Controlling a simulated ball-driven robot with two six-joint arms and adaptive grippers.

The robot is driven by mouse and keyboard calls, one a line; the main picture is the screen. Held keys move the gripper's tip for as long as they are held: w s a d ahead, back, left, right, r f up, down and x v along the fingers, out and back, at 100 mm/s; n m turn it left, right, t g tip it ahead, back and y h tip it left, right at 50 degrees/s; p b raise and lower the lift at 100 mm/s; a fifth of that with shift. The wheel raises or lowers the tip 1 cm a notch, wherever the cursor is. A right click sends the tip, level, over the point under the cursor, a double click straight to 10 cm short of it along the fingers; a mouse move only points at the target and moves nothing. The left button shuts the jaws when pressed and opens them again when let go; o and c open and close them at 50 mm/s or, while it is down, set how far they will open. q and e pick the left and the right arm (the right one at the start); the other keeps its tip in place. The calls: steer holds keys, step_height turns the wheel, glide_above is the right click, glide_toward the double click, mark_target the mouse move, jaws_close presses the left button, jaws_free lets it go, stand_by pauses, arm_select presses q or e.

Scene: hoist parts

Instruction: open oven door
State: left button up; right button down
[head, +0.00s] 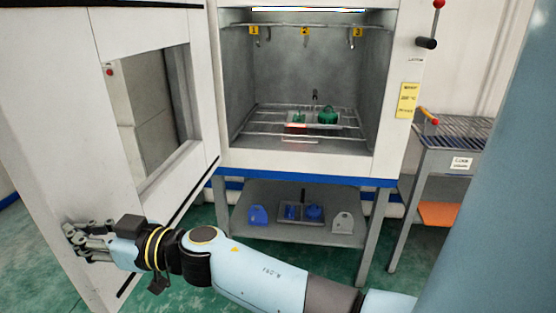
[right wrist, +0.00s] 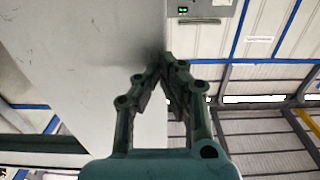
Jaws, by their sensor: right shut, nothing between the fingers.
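The white oven door (head: 55,120) with its window stands swung wide open on the left in the head view. The white oven (head: 300,158) is open at the front and shows a grey chamber. A wire rack (head: 265,128) in it holds a green part (head: 328,115). My right gripper (head: 75,237) is shut and empty in front of the lower part of the door. In the right wrist view its closed fingertips (right wrist: 162,58) are by the edge of a pale panel, likely the door (right wrist: 95,45); I cannot tell whether they touch. My left gripper is out of view.
A shelf (head: 265,228) under the oven carries blue parts and a small tray. A metal rack cart (head: 455,140) stands to the right of the oven. A lever with a red knob (head: 438,5) is on the oven's right side. Green floor shows below.

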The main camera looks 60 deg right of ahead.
mark_target(60, 231)
steer(key=shift+m+t+h, duration=0.3)
steer(key=shift+m+h, duration=0.2)
steer(key=shift+h, duration=0.3)
steer(key=x, duration=0.5)
steer(key=shift+s+a, duration=0.1)
steer(key=shift+a, duration=0.2)
arm_select(q)
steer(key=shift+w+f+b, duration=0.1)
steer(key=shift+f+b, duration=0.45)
steer(key=shift+b, duration=0.1)
arm_select(e)
steer(key=shift+m+h, duration=0.5)
steer(key=shift+h, duration=0.2)
steer(key=shift+a+x, duration=0.15)
steer(key=shift+x, duration=1.4)
steer(key=shift+a+x, duration=0.15)
steer(key=shift+x, duration=1.4)
steer(key=shift+s, duration=0.1)
